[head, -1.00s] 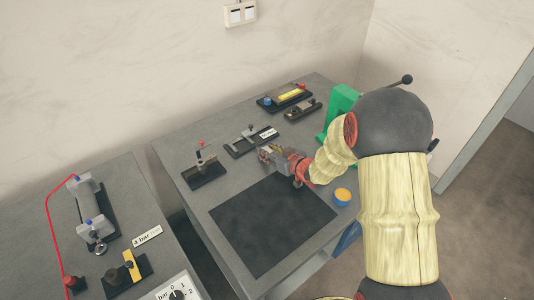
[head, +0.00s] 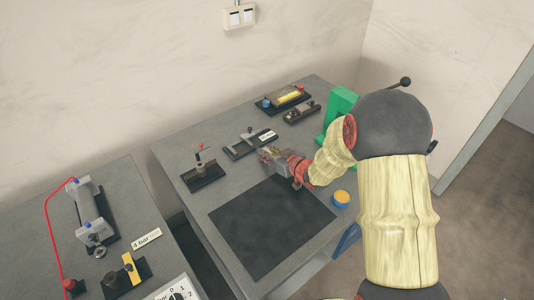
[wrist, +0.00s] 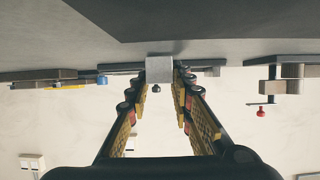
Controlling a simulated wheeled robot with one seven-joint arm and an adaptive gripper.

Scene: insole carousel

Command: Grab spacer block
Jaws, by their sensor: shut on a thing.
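The spacer block, a small light grey block (wrist: 159,70), is between my fingertips in the wrist view. My gripper (wrist: 159,76) is shut on it, with a finger on each side. In the head view my gripper (head: 266,154) is low over the grey table, just in front of the dark fixture with the upright post (head: 247,140). The block cannot be made out clearly there, as the fingers cover it. Whether it touches the table is not clear.
A dark mat (head: 272,225) lies in front of my gripper. A red-tipped clamp (head: 203,165) stands to the left. A green press (head: 341,105) and a blue-and-orange round tin (head: 341,197) are to the right. A fixture with a yellow bar (head: 288,97) is behind.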

